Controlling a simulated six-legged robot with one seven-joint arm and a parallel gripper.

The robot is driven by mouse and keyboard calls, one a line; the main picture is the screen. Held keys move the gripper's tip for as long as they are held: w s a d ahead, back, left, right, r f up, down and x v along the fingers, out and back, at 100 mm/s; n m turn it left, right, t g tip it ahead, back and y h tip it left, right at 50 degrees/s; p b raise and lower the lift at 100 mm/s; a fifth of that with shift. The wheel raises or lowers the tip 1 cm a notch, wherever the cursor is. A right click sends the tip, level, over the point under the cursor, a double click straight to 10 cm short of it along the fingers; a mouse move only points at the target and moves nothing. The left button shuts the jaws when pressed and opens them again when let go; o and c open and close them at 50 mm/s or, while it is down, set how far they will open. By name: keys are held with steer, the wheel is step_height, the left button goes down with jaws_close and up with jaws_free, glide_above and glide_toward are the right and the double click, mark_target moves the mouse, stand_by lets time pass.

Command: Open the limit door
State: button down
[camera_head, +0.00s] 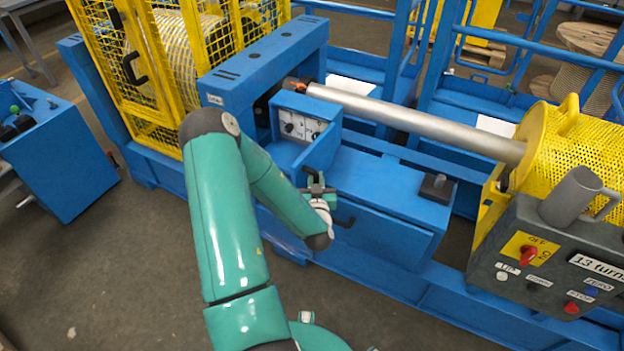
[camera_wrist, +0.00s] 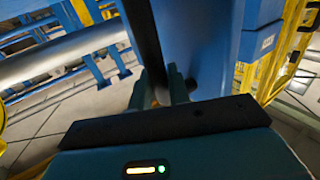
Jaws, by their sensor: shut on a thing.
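The small blue limit door (camera_head: 322,150) is on the control box on the blue machine. It stands swung out at an angle, and a light panel with dark knobs (camera_head: 292,125) shows beside it. My gripper (camera_head: 314,178) is at the lower edge of this door, shut on its black handle. In the wrist view, the dark handle (camera_wrist: 142,35) runs down between the fingers of my gripper (camera_wrist: 160,88), with the blue door (camera_wrist: 195,40) just right of it. The arm and fingers hide part of the grip.
A steel shaft (camera_head: 420,125) runs to a yellow mesh guard (camera_head: 575,145). A grey control panel (camera_head: 545,260) with a mug (camera_head: 570,195) stands at right. Floor is free at lower left.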

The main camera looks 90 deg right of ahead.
steer(key=shift+s+a, duration=0.1)
steer(key=shift+s, duration=0.35)
steer(key=c, duration=1.4)
jaws_free()
steer(key=a, duration=0.4)
steer(key=s+a, duration=0.1)
steer(key=a, duration=0.8)
steer(key=shift+s+a, duration=0.15)
steer(key=shift+a, duration=0.25)
